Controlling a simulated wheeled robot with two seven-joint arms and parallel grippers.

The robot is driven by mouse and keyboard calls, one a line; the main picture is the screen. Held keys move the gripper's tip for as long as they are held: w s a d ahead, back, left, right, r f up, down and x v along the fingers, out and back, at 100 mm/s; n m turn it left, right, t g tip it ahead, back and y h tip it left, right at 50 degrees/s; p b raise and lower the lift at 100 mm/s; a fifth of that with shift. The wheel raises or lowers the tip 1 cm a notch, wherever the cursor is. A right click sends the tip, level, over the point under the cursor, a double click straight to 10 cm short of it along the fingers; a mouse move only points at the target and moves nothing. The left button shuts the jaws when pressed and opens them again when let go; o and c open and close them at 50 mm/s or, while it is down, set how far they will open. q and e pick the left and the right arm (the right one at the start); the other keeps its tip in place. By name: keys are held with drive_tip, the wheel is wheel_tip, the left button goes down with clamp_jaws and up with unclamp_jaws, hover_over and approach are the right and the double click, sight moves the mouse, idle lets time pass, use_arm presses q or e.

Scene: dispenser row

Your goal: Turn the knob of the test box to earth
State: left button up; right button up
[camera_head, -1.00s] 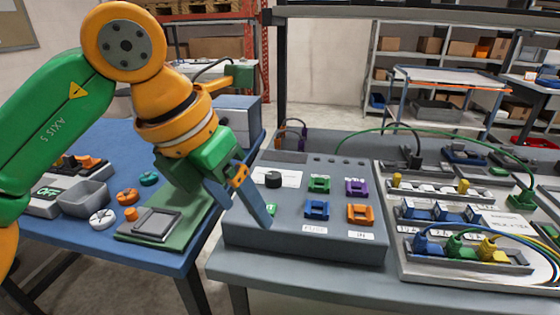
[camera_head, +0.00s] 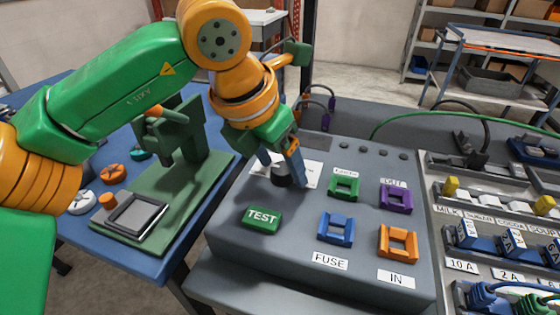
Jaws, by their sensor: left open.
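The grey test box (camera_head: 291,234) stands on the grey bench, with a green TEST button (camera_head: 262,219), a blue FUSE socket (camera_head: 336,229), an orange IN socket (camera_head: 397,243), a green socket (camera_head: 344,187) and a purple OUT socket (camera_head: 396,198). Its black knob (camera_head: 282,178) sits at the upper left, on a white label plate whose words I cannot read. My left gripper (camera_head: 281,175) is open and pointing down at the knob, with one finger on either side of it. Whether the fingers touch the knob I cannot tell. My right gripper is not in view.
A blue table (camera_head: 75,239) on the left carries a green stand with a framed pad (camera_head: 139,220) and small orange and white wheels. Right of the box are trays with fuses (camera_head: 505,240) and plugs. A green cable (camera_head: 420,106) arches behind.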

use_arm(q)
drive_tip(key=shift+s+r, duration=0.1)
drive_tip(key=c, duration=0.4)
clamp_jaws()
drive_tip(key=shift+a+r+m+g+h+p, duration=0.15)
drive_tip(key=shift+m+g+h+p, duration=0.3)
drive_tip(key=shift+m+p, duration=1)
drive_tip(key=m+g+p, duration=0.1)
drive_tip(key=m+p, duration=0.2)
drive_tip(key=m+g+p, duration=0.1)
drive_tip(key=m+p, duration=0.2)
drive_tip(key=p, duration=0.1)
drive_tip(key=m+g+p, duration=0.1)
drive_tip(key=m+p, duration=0.2)
drive_tip(key=m, duration=0.1)
drive_tip(key=shift+w+r+g+h, duration=0.1)
drive_tip(key=shift+w+g+h, duration=0.25)
drive_tip(key=m+g+p, duration=0.1)
drive_tip(key=m+p, duration=0.1)
drive_tip(key=m, duration=0.1)
drive_tip(key=shift+p, duration=0.4)
drive_tip(key=shift+w+f+m+g+y+p, duration=0.1)
drive_tip(key=shift+f+m+g+y+p, duration=0.25)
drive_tip(key=shift+m+p, duration=0.35)
drive_tip(key=shift+m, duration=0.45)
drive_tip(key=shift+o, duration=2)
unclamp_jaws()
